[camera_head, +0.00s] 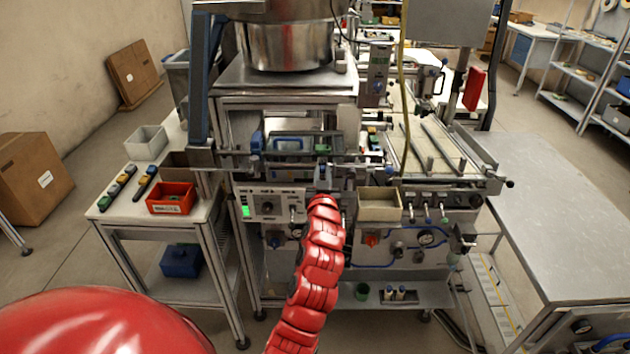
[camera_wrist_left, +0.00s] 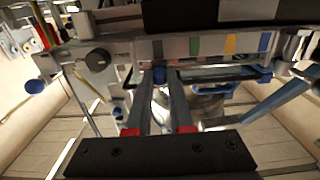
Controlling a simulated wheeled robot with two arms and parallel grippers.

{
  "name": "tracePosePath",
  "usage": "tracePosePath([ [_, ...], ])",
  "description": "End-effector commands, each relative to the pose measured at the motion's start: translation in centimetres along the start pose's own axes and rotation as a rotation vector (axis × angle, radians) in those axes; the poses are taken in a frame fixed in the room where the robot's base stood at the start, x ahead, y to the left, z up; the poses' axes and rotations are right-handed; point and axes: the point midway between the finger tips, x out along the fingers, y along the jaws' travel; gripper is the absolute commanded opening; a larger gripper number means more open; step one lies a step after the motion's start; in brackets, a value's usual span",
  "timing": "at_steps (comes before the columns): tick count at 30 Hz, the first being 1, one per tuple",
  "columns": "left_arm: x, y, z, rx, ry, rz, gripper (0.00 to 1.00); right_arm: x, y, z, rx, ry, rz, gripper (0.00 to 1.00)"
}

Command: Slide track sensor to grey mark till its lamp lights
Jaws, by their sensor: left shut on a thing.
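My left gripper (camera_head: 322,178) is at the front rail (camera_head: 350,160) of the machine, at the end of my red arm. In the left wrist view its two fingers (camera_wrist_left: 160,84) reach up to a small blue part (camera_wrist_left: 160,73), which I take to be the track sensor's grip, and are shut on it. Coloured marks sit on the rail face: a green one (camera_wrist_left: 194,46), an orange one (camera_wrist_left: 230,44) and a blue one (camera_wrist_left: 265,41). I cannot make out a grey mark or a lit sensor lamp. My right gripper is not in view.
A control panel (camera_head: 268,204) with a green light is below the rail. A beige bin (camera_head: 380,205) is right of my gripper. A red bin (camera_head: 171,198) stands on the left side table. A steel bowl (camera_head: 288,45) is above. The right table (camera_head: 560,200) is bare.

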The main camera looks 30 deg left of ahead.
Motion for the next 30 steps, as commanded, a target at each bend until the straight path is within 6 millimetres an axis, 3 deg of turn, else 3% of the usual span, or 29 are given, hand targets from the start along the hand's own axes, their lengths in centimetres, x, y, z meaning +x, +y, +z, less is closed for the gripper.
tracePosePath([
  [6, 0.0, 0.2, -0.1, -0.004, 0.001, 0.006, 0.0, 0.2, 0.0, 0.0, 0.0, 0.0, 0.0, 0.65],
  [7, 0.0, 0.2, -0.2, -0.004, 0.001, 0.006, 0.23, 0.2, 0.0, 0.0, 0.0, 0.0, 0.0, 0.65],
  [12, 0.0, 0.2, -0.1, -0.003, 0.0, 0.005, 0.5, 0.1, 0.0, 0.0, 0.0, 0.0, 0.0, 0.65],
  [23, -0.4, 0.1, 0.0, -0.002, 0.0, 0.004, 0.5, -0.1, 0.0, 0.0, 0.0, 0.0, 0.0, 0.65],
  [30, -3.8, 0.2, 0.3, -0.003, 0.003, 0.007, 0.5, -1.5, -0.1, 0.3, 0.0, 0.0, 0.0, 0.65],
])
